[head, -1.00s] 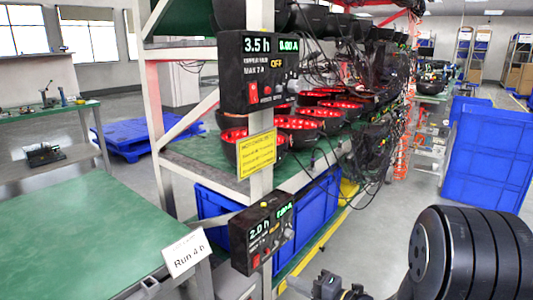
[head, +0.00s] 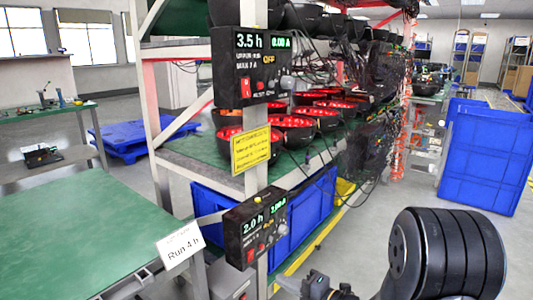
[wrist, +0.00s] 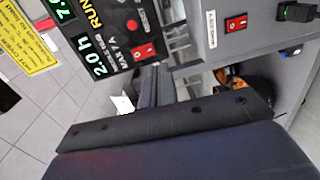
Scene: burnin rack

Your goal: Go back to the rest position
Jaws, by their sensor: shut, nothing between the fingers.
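My gripper (wrist: 152,88) shows in the wrist view as dark fingers close together with nothing between them, beyond the broad dark gripper body. The lower control box (head: 254,230) hangs on the rack post and reads 2.0 h. In the wrist view this box (wrist: 108,38) reads RUN, with a red switch, close to the fingers at upper left. I cannot tell whether they touch it.
The upper control box (head: 252,68) reads 3.5 h, 0.00 A, OFF. A grey box with a red switch (wrist: 236,24) stands at right in the wrist view. A green table (head: 80,225) fills the left front. Blue bins (head: 490,155) stand at right, with open floor before them.

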